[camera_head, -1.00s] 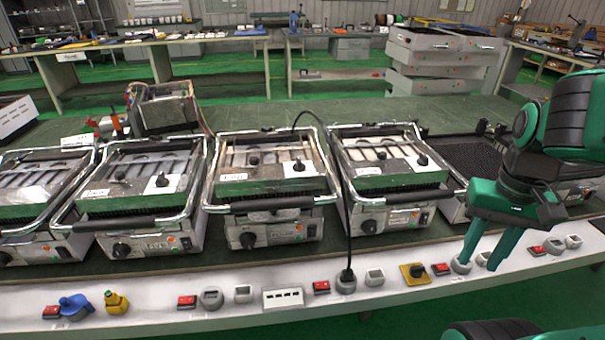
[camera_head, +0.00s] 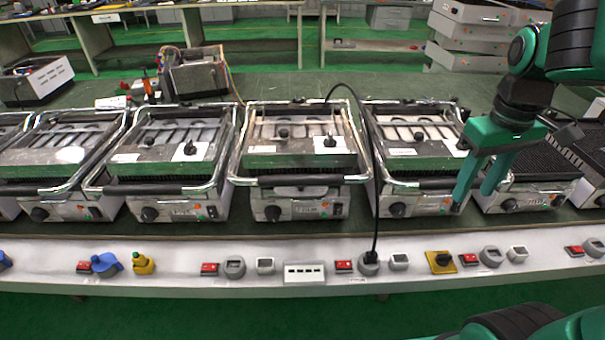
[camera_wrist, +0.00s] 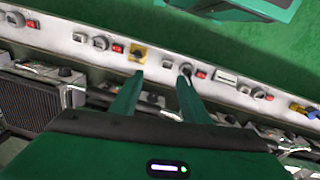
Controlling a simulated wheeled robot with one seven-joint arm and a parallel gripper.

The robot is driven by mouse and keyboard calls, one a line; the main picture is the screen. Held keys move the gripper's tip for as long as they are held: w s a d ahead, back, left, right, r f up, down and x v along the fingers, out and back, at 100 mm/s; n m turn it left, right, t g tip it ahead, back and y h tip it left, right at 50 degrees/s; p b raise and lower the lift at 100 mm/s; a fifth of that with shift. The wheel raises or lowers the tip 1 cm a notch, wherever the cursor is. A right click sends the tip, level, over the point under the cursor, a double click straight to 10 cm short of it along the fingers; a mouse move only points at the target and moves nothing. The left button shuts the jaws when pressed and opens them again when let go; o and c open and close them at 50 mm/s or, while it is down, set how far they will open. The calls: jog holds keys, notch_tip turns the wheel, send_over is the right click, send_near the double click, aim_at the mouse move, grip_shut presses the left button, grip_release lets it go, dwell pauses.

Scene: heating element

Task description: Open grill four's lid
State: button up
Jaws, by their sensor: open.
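Several contact grills stand in a row on the bench, and I cannot read which is number four. Closed ones with front bar handles are at the left (camera_head: 62,157), the left middle (camera_head: 165,140), the centre (camera_head: 300,158) and the right middle (camera_head: 410,135). Farther right, one grill shows its dark ribbed plate (camera_head: 535,165). My gripper (camera_head: 473,194) is open and empty, fingers pointing down, in front of the right end of the right-middle grill. In the wrist view, my gripper (camera_wrist: 160,76) has its two fingers apart with nothing between them.
A white front ledge (camera_head: 200,248) carries red switches, grey sockets, a yellow-plated knob (camera_head: 441,261) and blue and yellow plugs. A black cable (camera_head: 374,200) runs from a ledge socket up over the right-middle grill. A metal box with wires (camera_head: 195,75) stands behind the grills.

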jog(key=w+a+r+n, duration=0.2)
jog(key=w+a+n, duration=0.6)
jog(key=w+a, duration=0.3)
jog(key=n+t, duration=0.1)
jog(key=n, duration=0.7)
send_near(305, 176)
jog(key=f, duration=0.6)
jog(key=w+f, duration=0.1)
jog(key=f, duration=0.2)
jog(key=shift+d+f, duration=0.1)
jog(key=shift+d, duration=0.1)
grip_shut()
